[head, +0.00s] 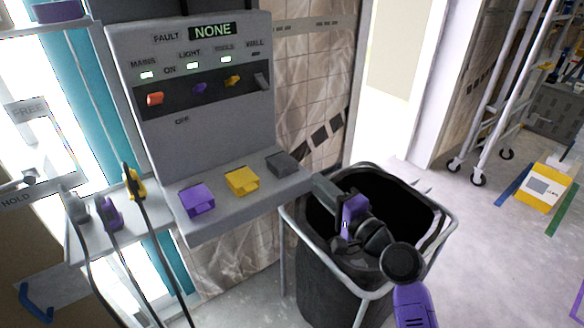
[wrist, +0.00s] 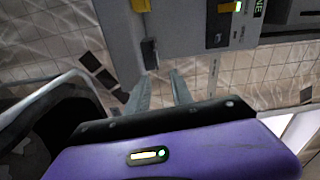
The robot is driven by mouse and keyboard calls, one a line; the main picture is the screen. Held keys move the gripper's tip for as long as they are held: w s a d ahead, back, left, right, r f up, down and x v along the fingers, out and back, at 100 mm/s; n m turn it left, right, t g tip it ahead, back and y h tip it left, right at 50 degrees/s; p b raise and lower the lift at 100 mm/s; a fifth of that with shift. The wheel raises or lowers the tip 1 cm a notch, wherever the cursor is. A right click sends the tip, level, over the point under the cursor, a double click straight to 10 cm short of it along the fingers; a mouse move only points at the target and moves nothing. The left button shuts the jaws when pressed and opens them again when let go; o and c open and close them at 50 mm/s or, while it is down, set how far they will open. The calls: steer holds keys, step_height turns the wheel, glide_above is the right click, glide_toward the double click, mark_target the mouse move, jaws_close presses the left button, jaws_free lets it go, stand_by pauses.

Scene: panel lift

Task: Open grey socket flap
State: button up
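The grey socket (head: 282,163) sits at the right end of the panel's shelf, and its dark grey flap looks shut. It also shows in the wrist view as a dark block (wrist: 149,53) just beyond my left fingertip. My gripper (head: 318,182) is right of the shelf's right end, close to the grey socket. In the wrist view my gripper (wrist: 163,76) has its two grey fingers apart with nothing between them. I cannot tell whether a fingertip touches the flap or shelf.
A purple socket (head: 197,199) and a yellow socket (head: 242,181) share the shelf (head: 225,222). Switches line the panel (head: 190,45) above. A black bin (head: 335,285) in a metal frame stands under my arm. Plugs on cords hang at left.

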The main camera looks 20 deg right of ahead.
mark_target(295, 172)
steer(key=shift+y, duration=0.4)
steer(key=shift+a+f+x, duration=0.15)
steer(key=shift+x, duration=1.15)
steer(key=shift+a+f+x, duration=0.1)
steer(key=shift+a+x, duration=0.1)
steer(key=shift+x, duration=1.1)
steer(key=shift+a+f+x, duration=0.15)
steer(key=shift+x, duration=1.15)
steer(key=shift+s, duration=0.15)
jaws_close()
